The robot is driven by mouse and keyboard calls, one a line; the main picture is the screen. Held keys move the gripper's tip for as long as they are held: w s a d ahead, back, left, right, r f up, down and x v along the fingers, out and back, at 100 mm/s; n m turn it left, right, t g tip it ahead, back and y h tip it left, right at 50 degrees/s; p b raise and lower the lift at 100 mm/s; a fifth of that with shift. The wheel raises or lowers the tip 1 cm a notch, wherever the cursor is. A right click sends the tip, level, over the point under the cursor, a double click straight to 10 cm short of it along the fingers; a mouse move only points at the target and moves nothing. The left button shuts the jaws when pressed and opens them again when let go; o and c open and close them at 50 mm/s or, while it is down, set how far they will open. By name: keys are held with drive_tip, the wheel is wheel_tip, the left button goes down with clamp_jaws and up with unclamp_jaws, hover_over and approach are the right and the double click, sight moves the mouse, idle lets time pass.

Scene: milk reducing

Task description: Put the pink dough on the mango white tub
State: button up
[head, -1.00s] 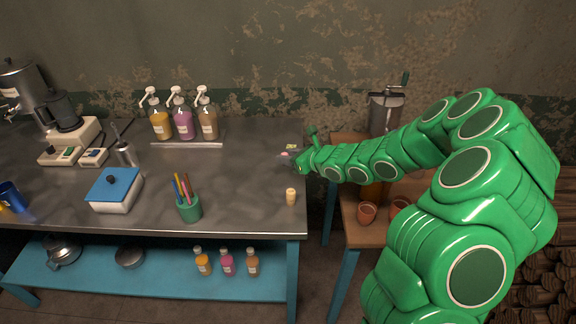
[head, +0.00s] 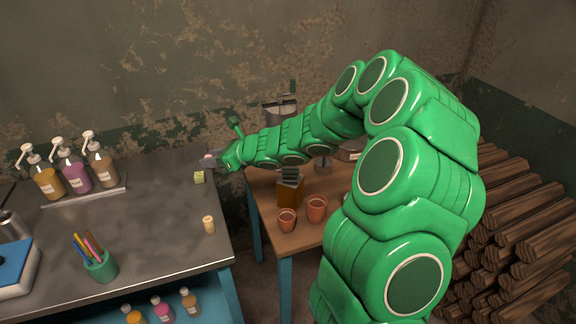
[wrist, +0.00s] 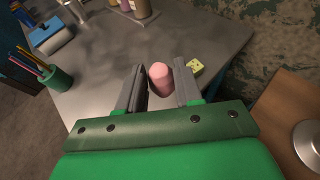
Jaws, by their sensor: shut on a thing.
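The pink dough (wrist: 160,78) is a small rounded pink lump between the two grey fingers of my gripper (wrist: 160,87) in the wrist view. My gripper is shut on it. In the head view my gripper (head: 207,160) is at the far right corner of the metal table, with a bit of pink at its tip. I cannot make out a mango white tub for sure. A white box with a blue lid (head: 14,268) stands at the left edge of the head view, partly cut off.
A yellow-green block (head: 199,177) lies beside my gripper. A small cream object (head: 209,224) and a green pen cup (head: 100,265) stand on the metal table (head: 150,230). Pump bottles (head: 75,170) stand at the back left. A wooden table (head: 262,195) holds orange cups (head: 316,209).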

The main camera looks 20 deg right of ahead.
drive_tip(key=v, duration=2.9)
hover_over(295, 166)
drive_tip(key=s, duration=0.1)
drive_tip(key=shift+m+h, duration=0.4)
drive_tip(key=f, duration=0.9)
drive_tip(key=shift+s+a, duration=0.15)
drive_tip(key=shift+a, duration=0.05)
drive_tip(key=shift+w+d+f, duration=0.15)
drive_tip(key=shift+w+f, duration=0.45)
drive_tip(key=shift+f, duration=0.15)
drive_tip(key=shift+w+f, duration=0.1)
drive_tip(key=shift+f, duration=1.45)
drive_tip(key=shift+f, duration=0.15)
drive_tip(key=o, duration=1)
